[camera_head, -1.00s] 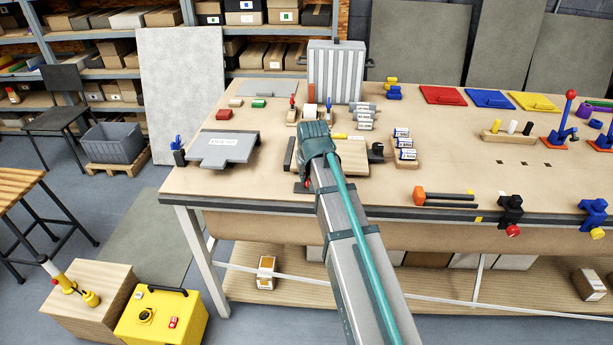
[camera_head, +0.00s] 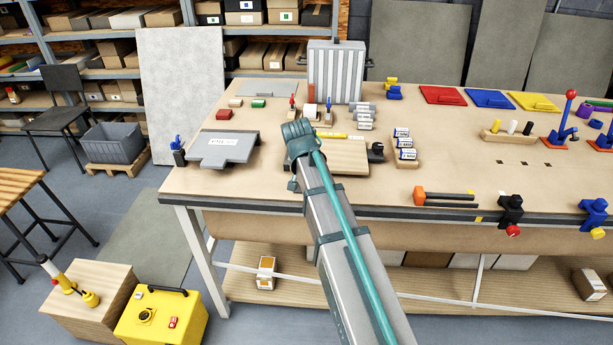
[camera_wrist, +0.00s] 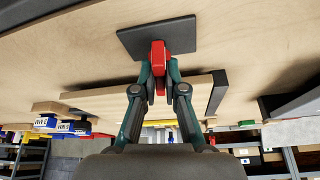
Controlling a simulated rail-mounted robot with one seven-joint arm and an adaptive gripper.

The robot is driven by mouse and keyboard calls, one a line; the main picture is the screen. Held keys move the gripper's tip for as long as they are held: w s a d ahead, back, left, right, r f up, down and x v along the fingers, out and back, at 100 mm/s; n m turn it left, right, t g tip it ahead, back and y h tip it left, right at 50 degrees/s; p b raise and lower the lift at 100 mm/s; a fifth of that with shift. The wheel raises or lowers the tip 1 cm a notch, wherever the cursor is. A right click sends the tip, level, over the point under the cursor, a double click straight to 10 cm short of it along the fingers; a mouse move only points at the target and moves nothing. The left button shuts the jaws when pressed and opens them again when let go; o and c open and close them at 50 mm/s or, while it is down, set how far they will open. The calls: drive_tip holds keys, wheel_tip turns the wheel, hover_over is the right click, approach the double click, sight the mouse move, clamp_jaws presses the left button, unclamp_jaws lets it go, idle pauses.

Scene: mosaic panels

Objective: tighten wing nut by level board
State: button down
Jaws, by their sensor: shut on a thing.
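The level board (camera_head: 335,158) is a flat wooden board on the workbench, with a yellow strip (camera_head: 333,136) by its back edge. My gripper (camera_wrist: 158,68) is shut on a red piece (camera_wrist: 158,55), which looks like the wing nut, in the wrist view. The red piece stands at a dark flat plate (camera_wrist: 140,40), beside the board, whose wooden edge (camera_wrist: 105,97) and dark end (camera_wrist: 217,92) show too. The fingers cover part of the red piece, so its wings and thread cannot be made out. In the head view my wrist and arm hide the fingertips and red piece.
A grey plate (camera_head: 222,148) lies left of the board. A ribbed silver case (camera_head: 336,72) stands behind. An orange-headed hammer-like tool (camera_head: 420,195) lies near the bench's front edge. Bench space right of the cylinders is fairly clear.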

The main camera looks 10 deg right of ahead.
drive_tip(key=c, duration=1.2)
unclamp_jaws()
drive_tip(key=shift+c, duration=0.2)
drive_tip(key=v, duration=1.2)
